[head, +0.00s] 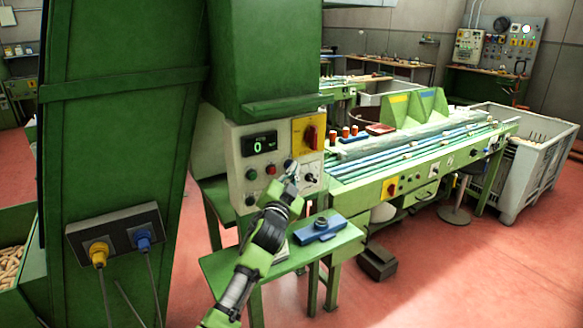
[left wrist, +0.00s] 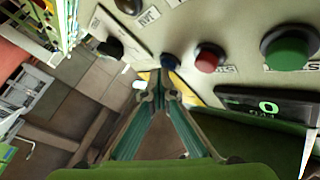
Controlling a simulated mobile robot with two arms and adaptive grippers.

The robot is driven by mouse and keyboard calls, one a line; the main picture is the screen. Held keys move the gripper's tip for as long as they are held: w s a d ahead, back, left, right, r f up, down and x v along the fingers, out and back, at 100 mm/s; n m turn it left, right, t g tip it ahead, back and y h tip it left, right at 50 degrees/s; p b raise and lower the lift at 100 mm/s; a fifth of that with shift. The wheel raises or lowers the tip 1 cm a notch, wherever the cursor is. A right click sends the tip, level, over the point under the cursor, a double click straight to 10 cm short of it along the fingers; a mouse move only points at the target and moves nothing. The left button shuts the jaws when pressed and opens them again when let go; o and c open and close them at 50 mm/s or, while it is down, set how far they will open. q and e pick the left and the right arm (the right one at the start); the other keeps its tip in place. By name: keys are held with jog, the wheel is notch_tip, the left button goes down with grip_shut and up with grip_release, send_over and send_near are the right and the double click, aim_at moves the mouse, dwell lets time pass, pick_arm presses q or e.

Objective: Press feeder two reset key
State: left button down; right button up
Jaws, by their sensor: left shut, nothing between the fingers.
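A pale control panel (head: 262,150) on the green machine carries a dark display reading 0 (head: 259,144). Below it are a green button (head: 251,174), a red button (head: 270,169) and a blue button, partly behind my gripper in the head view. The left wrist view shows the blue button (left wrist: 169,62), red button (left wrist: 207,58) and green button (left wrist: 288,45). My left gripper (head: 292,178) is shut and empty. Its fingertips (left wrist: 158,84) are right at the blue button; I cannot tell whether they touch it. My right gripper is not in view.
A red rotary switch on a yellow plate (head: 309,134) sits right of the display. A black selector (head: 310,179) is close right of my gripper. A green stand (head: 330,240) with a blue device (head: 320,228) lies below. A green conveyor (head: 430,165) stands to the right.

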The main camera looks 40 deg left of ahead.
pick_arm(q)
jog(key=shift+s+d, duration=0.35)
jog(key=shift+d, duration=0.45)
jog(key=d, duration=0.1)
jog(key=s+d, duration=0.1)
jog(key=d, duration=0.1)
jog(key=s+d, duration=0.1)
jog(key=shift+d, duration=0.3)
dwell(0.7)
